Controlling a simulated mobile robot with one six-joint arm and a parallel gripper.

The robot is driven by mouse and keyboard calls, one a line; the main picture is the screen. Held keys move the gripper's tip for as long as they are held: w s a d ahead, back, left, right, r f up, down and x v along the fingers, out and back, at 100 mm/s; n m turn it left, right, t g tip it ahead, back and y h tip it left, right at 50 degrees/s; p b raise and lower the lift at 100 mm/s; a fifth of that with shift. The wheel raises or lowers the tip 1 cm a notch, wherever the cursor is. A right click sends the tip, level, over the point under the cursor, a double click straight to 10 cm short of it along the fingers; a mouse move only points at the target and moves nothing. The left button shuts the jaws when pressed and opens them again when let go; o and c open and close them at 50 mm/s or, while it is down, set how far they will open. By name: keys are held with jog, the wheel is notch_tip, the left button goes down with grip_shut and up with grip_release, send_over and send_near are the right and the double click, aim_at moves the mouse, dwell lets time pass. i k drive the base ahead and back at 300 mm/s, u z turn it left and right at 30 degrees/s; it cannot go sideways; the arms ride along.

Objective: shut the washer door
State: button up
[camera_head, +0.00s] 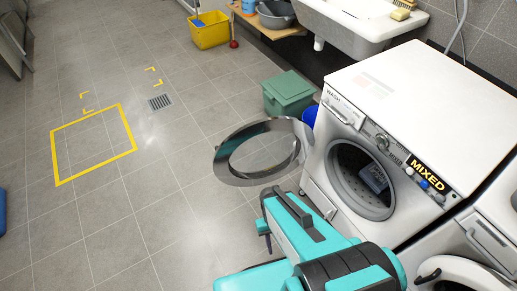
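The white washer (424,110) stands at the right, with "WASH" on its front and a yellow "MIXED" label. Its round door (232,180), a grey ring with a clear middle, is wide open and swung out to the left of the drum opening. The opening (341,188) is uncovered, and a dark grey-blue item (374,178) shows inside it. My teal and black arm reaches up from the bottom, in front of the washer and just below the door. Small dark parts at its far end may belong to my gripper (263,228). Its fingers cannot be made out.
A green lidded bin (288,93) and a blue container (310,116) stand behind the door. A second machine (467,270) is at the lower right. A white sink (362,25) and yellow bucket (210,31) are at the back.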

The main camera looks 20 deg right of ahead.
aim_at(222, 169)
jog(key=z, duration=0.25)
jog(key=k, duration=0.4)
jog(key=u, duration=1.3)
jog(key=i, duration=3.15)
